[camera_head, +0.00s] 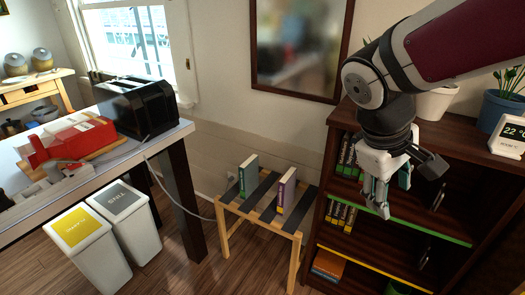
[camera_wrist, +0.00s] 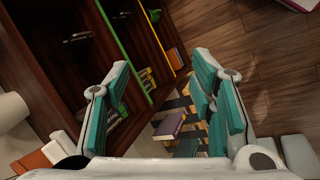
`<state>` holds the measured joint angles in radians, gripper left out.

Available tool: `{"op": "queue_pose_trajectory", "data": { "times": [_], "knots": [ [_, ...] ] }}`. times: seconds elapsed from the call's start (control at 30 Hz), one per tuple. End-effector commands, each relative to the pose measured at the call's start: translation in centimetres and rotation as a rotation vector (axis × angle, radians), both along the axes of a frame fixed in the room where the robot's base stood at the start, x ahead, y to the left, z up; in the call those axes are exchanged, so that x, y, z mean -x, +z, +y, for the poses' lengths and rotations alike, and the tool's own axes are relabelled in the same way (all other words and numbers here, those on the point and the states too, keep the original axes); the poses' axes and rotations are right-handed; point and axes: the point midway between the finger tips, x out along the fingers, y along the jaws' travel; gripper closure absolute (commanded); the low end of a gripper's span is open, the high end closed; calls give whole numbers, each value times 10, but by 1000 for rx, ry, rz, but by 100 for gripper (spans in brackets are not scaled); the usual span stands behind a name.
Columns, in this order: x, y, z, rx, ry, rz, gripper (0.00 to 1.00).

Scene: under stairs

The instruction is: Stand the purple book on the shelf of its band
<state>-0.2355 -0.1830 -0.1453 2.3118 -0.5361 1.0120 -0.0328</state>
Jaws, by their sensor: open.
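The purple book (camera_head: 287,190) stands upright on a slatted wooden stool (camera_head: 226,212), and it also shows between my fingers in the wrist view (camera_wrist: 170,125). A green book (camera_head: 248,176) stands to its left on the same stool. The dark bookcase (camera_head: 316,207) stands right of the stool. One shelf edge has a green band (camera_head: 430,228) and a lower one a yellow band (camera_head: 375,262); I cannot make out a purple band. My gripper (camera_head: 385,192) is open and empty, in front of the bookcase and above and right of the purple book. It also shows in the wrist view (camera_wrist: 160,68).
Several books (camera_head: 345,215) stand at the left of the yellow-banded shelf. A dark bookend (camera_head: 437,195) stands on the green-banded shelf. A table (camera_head: 185,127) with a black toaster (camera_head: 138,105) and two bins (camera_head: 132,215) are left. A cable hangs beside the stool.

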Motion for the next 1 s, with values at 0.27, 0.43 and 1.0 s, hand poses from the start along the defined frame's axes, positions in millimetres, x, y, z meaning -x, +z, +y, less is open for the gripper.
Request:
{"op": "queue_pose_trajectory", "data": {
  "times": [0.27, 0.43, 1.0],
  "knots": [
    [-101, -77, -16, 319, 242, 174, 50],
    [-164, -123, -14, 531, 410, 265, 50],
    [-350, -311, 89, 1306, 1084, 493, 50]
  ]
}}
